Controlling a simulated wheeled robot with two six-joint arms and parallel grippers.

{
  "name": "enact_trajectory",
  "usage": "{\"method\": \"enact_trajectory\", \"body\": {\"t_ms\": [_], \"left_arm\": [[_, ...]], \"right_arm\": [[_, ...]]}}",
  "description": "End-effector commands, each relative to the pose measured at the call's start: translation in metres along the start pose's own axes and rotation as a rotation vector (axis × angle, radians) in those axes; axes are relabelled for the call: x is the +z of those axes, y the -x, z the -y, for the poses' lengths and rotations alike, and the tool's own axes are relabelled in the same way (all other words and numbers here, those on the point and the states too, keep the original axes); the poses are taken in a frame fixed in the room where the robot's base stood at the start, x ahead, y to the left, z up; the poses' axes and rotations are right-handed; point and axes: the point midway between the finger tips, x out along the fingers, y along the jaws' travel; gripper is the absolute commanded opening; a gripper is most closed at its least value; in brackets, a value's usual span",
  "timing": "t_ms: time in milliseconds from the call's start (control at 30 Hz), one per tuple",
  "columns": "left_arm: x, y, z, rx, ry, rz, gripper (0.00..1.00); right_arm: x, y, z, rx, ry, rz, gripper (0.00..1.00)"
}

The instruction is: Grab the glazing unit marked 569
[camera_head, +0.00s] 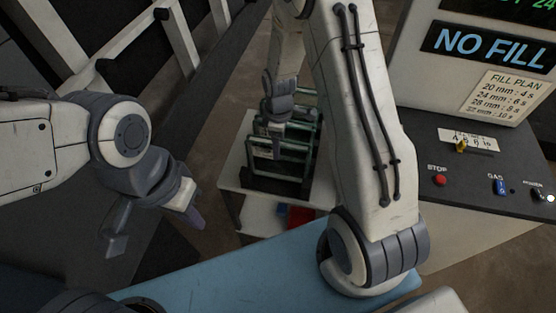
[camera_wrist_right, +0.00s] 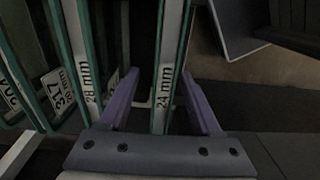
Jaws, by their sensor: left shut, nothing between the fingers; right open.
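Several glazing units with green edges stand upright in a rack (camera_head: 262,184) in the head view. In the right wrist view, one unit has a pale edge marked 24 mm (camera_wrist_right: 166,88) and another is marked 28 mm (camera_wrist_right: 84,75). A label reading 317 (camera_wrist_right: 58,92) shows at the left. I cannot read 569 anywhere. My right gripper (camera_wrist_right: 160,102) is open, its purple fingers appearing on either side of the 24 mm edge; I cannot tell whether they touch it. It hangs over the rack in the head view (camera_head: 276,134). My left gripper (camera_head: 190,212) is shut and empty, left of the rack.
The rack stands on a white stand (camera_head: 232,165) with a red item (camera_head: 298,214) on its lower shelf. A blue surface (camera_head: 240,268) lies in front. At right is a control panel (camera_head: 490,165) with a red stop button (camera_head: 440,180) and a NO FILL display (camera_head: 490,45).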

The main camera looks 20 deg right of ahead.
Motion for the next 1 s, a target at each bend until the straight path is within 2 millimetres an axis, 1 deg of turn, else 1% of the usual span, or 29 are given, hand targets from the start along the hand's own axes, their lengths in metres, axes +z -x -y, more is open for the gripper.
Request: {"method": "enact_trajectory", "body": {"t_ms": [33,133,200,300,400,567,600,667,700,767,1000], "left_arm": [[0.0,0.007,-0.001,0.0,0.0,0.0,0.0],[-0.001,0.015,-0.001,0.0,0.001,0.0,0.0],[-0.001,0.016,-0.001,0.0,0.001,0.0,0.0],[-0.001,0.017,-0.001,0.0,0.001,0.0,0.0],[-0.001,0.018,-0.001,0.0,0.001,0.0,0.0],[-0.001,0.017,-0.001,0.0,0.001,0.0,0.0],[-0.001,0.017,-0.001,0.0,0.001,0.0,0.0],[-0.001,0.017,-0.001,0.0,0.001,0.0,0.0],[-0.001,0.017,-0.001,0.0,0.001,0.0,0.0],[-0.001,0.017,-0.001,0.0,0.001,0.0,0.0],[-0.001,0.017,-0.001,0.0,0.001,0.0,0.0]], "right_arm": [[0.001,-0.005,0.003,-0.006,0.001,0.004,0.65],[0.0,-0.018,0.006,-0.006,0.001,0.004,0.65],[0.0,-0.029,0.005,-0.004,0.0,0.003,0.65],[0.0,-0.038,0.004,-0.003,0.0,0.002,0.65],[-0.001,-0.041,0.004,-0.001,-0.001,0.001,0.65],[-0.001,-0.042,0.004,-0.001,-0.001,0.0,0.65],[-0.001,-0.042,0.004,-0.001,-0.001,0.0,0.61],[-0.001,-0.042,0.004,-0.001,-0.001,0.0,0.38],[-0.001,-0.042,0.004,-0.001,-0.001,0.0,0.23],[-0.001,-0.042,0.004,-0.001,-0.001,0.0,0.0],[-0.001,-0.041,0.004,-0.001,-0.001,0.001,0.0]]}}
